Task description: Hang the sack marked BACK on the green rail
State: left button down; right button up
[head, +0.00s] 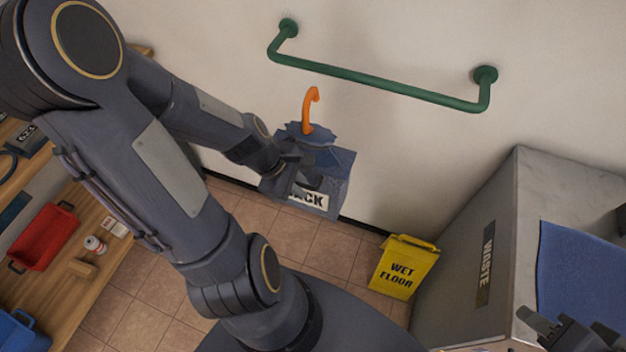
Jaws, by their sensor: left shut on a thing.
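The green rail (385,84) is fixed to the wall by two end mounts and has nothing on it. A blue sack (337,165) with an orange hook (309,108) at its top hangs below the rail. Its white label shows "ACK", with the first letter hidden by my gripper. My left gripper (290,181) is shut on the sack at its left side. The hook stands upright below the rail's left part, apart from it in the picture. My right gripper (570,332) is at the lower right corner; its fingers look spread, with nothing seen between them.
A grey bin marked WASTE (458,262) stands at the right, with a blue cloth-like sheet (580,270) on it. A yellow wet floor sign (404,268) stands beside it. A wooden bench (62,300) with a red tray (44,237) is at the left.

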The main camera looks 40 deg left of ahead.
pick_arm(q)
jog(key=shift+w+a+p, duration=0.3)
jog(key=shift+w, duration=0.8)
jog(key=shift+w+a+p, duration=0.25)
jog(key=shift+w, duration=0.9)
jog(key=shift+w+a+p, duration=0.3)
jog(key=shift+w, duration=0.8)
jog(key=w+a+f+b, duration=0.2)
jog(key=w+f, duration=0.2)
jog(key=w, duration=0.4)
jog(key=shift+w, duration=0.4)
jog(key=shift+f, duration=0.1)
jog(key=c, duration=1.4)
grip_release()
jog(key=shift+s, duration=0.1)
